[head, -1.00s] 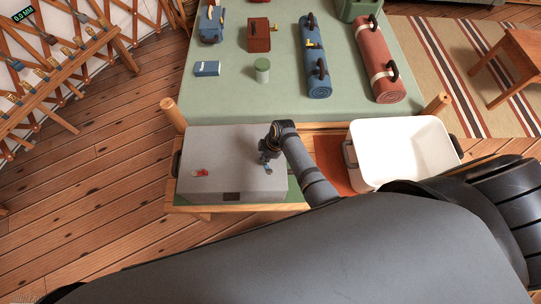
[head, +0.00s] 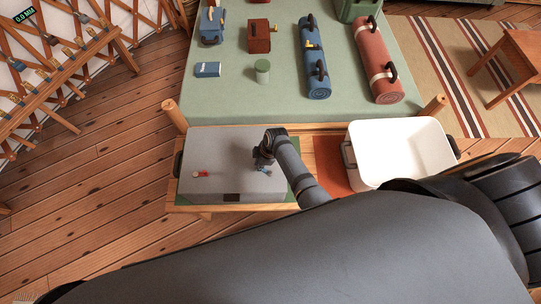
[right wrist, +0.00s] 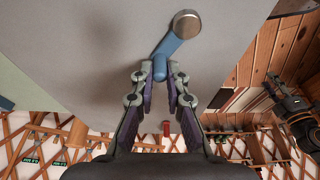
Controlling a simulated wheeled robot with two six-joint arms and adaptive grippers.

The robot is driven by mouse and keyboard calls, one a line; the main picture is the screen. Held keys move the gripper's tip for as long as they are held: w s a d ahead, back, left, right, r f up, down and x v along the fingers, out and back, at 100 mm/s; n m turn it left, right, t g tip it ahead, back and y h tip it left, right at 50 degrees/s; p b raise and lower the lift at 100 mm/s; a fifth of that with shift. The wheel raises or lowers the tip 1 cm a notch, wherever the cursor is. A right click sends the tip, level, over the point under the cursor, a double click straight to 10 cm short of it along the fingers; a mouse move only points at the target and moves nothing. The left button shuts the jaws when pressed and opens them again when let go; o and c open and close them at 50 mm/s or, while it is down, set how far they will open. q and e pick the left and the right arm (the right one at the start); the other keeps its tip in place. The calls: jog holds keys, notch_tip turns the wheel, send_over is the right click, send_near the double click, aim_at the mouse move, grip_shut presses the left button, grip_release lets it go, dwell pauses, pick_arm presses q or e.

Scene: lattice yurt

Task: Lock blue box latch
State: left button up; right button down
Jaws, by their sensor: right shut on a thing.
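A grey box (head: 225,150) sits on the low wooden bench. Near its right side is a blue latch (head: 265,171), mostly hidden by my right gripper in the head view. In the right wrist view the blue latch (right wrist: 170,47) is a short lever on a round metal pivot, slanting from the pivot to my fingertips. My right gripper (right wrist: 161,78) is shut on the lever's free end; it also shows from above in the head view (head: 262,162). A red latch (head: 201,174) lies on the box's left part.
A white bin (head: 400,150) stands right of the box on the bench. Behind is a green table (head: 225,100) with blue and red rolls, small boxes and a green cylinder. My own dark arm covers the lower part of the head view.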

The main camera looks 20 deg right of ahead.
jog(key=shift+s, duration=0.1)
jog(key=shift+s+a+p, duration=0.25)
jog(key=shift+s+p, duration=0.1)
jog(key=shift+p, duration=0.1)
jog(key=shift+s+a, duration=0.15)
jog(key=shift+s, duration=0.05)
jog(key=shift+a, duration=0.1)
jog(key=shift+s, duration=0.1)
